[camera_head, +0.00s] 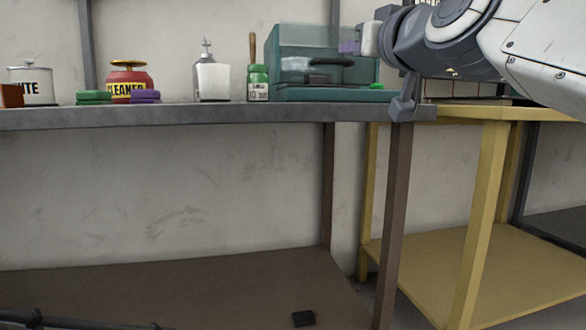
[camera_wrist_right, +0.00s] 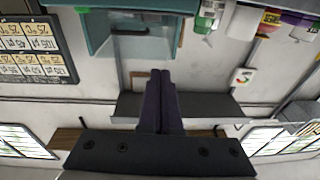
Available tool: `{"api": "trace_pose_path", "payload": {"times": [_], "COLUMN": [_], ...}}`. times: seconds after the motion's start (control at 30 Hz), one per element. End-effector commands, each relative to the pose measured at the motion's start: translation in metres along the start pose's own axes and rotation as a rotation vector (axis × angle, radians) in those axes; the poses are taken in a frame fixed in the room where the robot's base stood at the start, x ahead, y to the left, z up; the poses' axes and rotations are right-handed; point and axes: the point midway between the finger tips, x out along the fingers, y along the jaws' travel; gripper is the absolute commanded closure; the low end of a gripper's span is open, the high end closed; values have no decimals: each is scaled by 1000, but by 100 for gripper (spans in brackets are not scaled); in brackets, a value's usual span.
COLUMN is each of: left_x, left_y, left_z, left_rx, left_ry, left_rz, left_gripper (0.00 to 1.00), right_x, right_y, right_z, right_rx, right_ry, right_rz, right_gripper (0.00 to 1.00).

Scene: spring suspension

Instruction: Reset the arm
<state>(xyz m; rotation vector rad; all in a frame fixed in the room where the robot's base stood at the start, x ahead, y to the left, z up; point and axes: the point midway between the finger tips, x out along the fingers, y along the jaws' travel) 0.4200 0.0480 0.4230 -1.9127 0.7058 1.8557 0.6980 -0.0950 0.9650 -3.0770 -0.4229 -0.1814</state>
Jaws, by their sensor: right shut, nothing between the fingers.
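My right arm comes in from the upper right in the head view. Its gripper (camera_head: 348,46) points left, in the air in front of the teal clear-sided box (camera_head: 290,48) and above the grey table's (camera_head: 200,115) right end. In the right wrist view the dark purple fingers of the right gripper (camera_wrist_right: 160,76) lie together, shut, with nothing between them. The teal box also shows at the top of that view (camera_wrist_right: 100,35). My left gripper is not in view.
The grey table holds a white can (camera_head: 38,92), a red cleaner tin (camera_head: 128,80), a white bottle (camera_head: 211,80) and a green jar (camera_head: 258,84). A yellow table (camera_head: 488,180) stands at right. A small black block (camera_head: 303,318) lies on the lower shelf.

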Motion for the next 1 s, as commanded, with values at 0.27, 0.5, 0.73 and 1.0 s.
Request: {"api": "trace_pose_path", "payload": {"times": [0.27, 0.5, 0.73, 1.0], "left_x": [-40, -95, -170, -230], "left_y": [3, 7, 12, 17], "left_z": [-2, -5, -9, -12], "left_rx": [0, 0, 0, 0], "left_ry": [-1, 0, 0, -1], "left_rz": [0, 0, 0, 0], "left_gripper": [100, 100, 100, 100], "right_x": [10, -18, -136, -285], "right_y": [-38, -92, -139, -119], "right_z": [55, 139, 238, 277], "right_rx": [31, 44, -26, -206], "right_ry": [-233, -595, -1140, -1612], "right_rz": [-96, -221, -344, -361], "right_gripper": [100, 100, 100, 100]}}
